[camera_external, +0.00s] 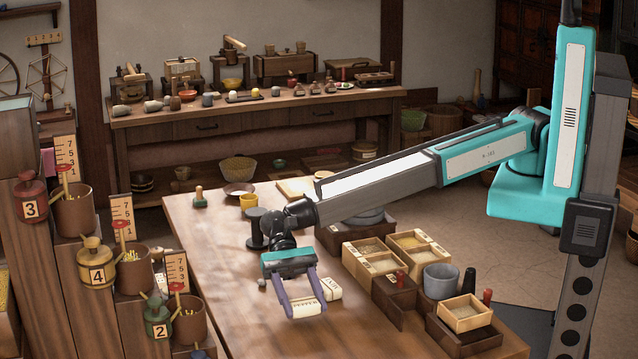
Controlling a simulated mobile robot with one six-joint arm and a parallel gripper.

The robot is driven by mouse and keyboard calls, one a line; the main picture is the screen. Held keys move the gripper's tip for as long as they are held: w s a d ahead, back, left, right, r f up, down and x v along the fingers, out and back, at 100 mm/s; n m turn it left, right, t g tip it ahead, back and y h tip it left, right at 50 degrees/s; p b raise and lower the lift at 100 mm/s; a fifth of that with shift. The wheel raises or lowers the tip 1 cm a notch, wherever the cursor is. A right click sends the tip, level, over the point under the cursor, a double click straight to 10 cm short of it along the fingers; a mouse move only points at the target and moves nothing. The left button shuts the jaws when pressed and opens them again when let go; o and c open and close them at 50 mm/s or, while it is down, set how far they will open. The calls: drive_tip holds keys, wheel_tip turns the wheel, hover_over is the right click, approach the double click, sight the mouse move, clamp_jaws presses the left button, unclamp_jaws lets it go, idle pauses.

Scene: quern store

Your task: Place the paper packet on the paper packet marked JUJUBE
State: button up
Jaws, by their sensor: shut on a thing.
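My gripper (306,311) points down over the front left part of the wooden table (225,290), with one purple finger on each side of a cream paper packet. It is shut on this packet (305,304), which has small dark lettering that I cannot read surely. Whether the packet touches the tabletop or hangs just above it, I cannot tell. A second cream paper packet (332,289) lies just right of and behind the right finger. Its lettering is tiny and seems to begin with JU; the finger is close in front of its left end.
Right of the packets stand wooden boxes (370,258), a grey cup (440,281) and a dark tray (465,340). A black spool (257,228) and a yellow cup (249,202) stand behind my gripper. The table's left front is clear.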

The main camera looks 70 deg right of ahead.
sight(304, 314)
drive_tip(key=shift+f+p, duration=0.55)
drive_tip(key=shift+f, duration=0.75)
drive_tip(key=shift+f, duration=0.2)
drive_tip(key=o, duration=1.1)
drive_tip(key=shift+f+b, duration=0.15)
drive_tip(key=shift+b, duration=0.3)
drive_tip(key=shift+b+v, duration=0.4)
drive_tip(key=shift+v, duration=2.2)
drive_tip(key=shift+o, duration=0.7)
drive_tip(key=shift+s, duration=0.1)
